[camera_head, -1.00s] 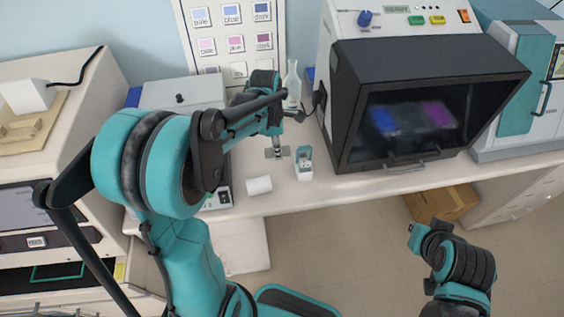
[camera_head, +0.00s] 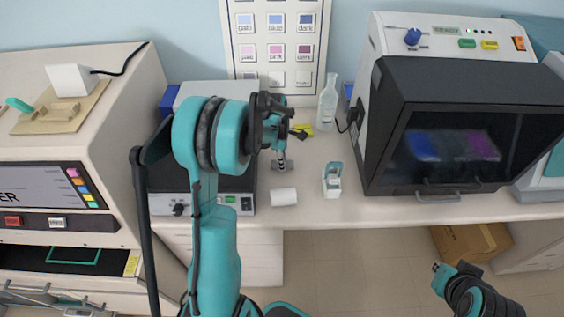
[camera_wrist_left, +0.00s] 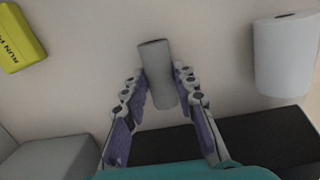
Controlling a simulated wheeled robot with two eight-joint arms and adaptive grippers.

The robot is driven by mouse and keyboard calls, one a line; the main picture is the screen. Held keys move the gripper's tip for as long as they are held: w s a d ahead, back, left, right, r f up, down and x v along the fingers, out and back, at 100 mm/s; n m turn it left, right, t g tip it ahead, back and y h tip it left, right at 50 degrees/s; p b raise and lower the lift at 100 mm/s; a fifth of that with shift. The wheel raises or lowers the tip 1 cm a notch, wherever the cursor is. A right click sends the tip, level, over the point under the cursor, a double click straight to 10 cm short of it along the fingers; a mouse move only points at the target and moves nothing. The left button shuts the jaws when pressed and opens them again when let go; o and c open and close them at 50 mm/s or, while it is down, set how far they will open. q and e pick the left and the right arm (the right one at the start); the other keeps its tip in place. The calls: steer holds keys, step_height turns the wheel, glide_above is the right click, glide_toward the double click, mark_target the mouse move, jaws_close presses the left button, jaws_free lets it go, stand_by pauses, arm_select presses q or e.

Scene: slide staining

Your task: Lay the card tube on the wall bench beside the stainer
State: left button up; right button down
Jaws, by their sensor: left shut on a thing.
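A grey card tube (camera_wrist_left: 157,72) is between the fingertips of my left gripper (camera_wrist_left: 161,77) in the left wrist view, with a finger on each side. In the head view the left gripper (camera_head: 279,161) points down over the wall bench (camera_head: 330,210), and the tube (camera_head: 272,169) lies crosswise at its tips, at or just above the bench top; I cannot tell if it touches. The machine with a dark hood and blue and purple behind its window (camera_head: 455,145), seemingly the stainer, stands to the right. My right gripper (camera_head: 438,268) is low at the right, away from the bench; its fingers are unclear.
A small white holder (camera_head: 332,181) and a clear bottle (camera_head: 327,103) stand between tube and stainer. A yellow item (camera_head: 301,131) lies behind. A grey-topped box (camera_head: 160,175) is at left.

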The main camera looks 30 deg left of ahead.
arm_select(q)
steer(key=shift+f, duration=0.15)
steer(key=o, duration=0.9)
